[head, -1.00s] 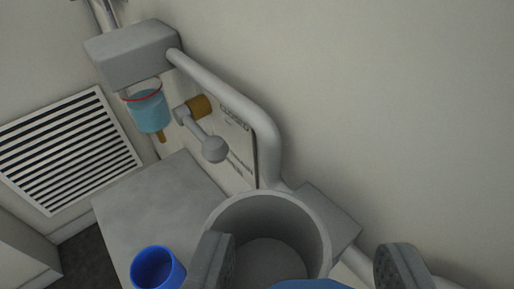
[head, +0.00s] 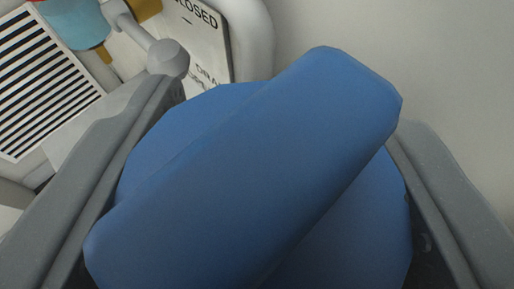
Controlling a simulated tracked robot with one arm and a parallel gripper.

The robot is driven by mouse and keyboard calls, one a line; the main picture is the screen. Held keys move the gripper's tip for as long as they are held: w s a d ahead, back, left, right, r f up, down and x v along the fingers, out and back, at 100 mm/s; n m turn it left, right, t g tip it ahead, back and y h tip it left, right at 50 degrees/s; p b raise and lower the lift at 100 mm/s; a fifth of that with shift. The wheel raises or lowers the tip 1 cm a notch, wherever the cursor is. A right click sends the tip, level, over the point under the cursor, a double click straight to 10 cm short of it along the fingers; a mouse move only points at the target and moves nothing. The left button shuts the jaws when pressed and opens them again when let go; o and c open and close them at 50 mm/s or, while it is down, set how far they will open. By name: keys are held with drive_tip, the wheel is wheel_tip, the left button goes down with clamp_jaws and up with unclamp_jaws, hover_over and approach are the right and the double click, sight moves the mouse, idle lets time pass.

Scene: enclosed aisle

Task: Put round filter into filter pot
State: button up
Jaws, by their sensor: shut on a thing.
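The round filter (head: 240,170) is a large blue disc with a thick blue bar across its face. It fills the middle of the head view, very close to the camera. My gripper (head: 286,112) has one grey finger at the left and one at the right of the filter, and it is shut on it. The grey filter pot does not show now; the filter covers much of the view, so I cannot tell how the two sit to each other.
A grey pipe (head: 255,45) and a lever with a round knob (head: 168,58) are on the wall beyond the filter. A sign (head: 200,35) hangs beside them. A light blue container (head: 78,25) and a slatted vent (head: 40,95) are at upper left. Bare wall fills the right.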

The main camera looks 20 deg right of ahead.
drive_tip(key=shift+f, duration=0.5)
drive_tip(key=shift+s+a+f+b, duration=0.1)
drive_tip(key=shift+f+b, duration=0.2)
drive_tip(key=o, duration=1)
drive_tip(key=shift+f, duration=0.1)
drive_tip(key=shift+r, duration=0.2)
drive_tip(key=r+p+v, duration=0.1)
drive_tip(key=v, duration=1.1)
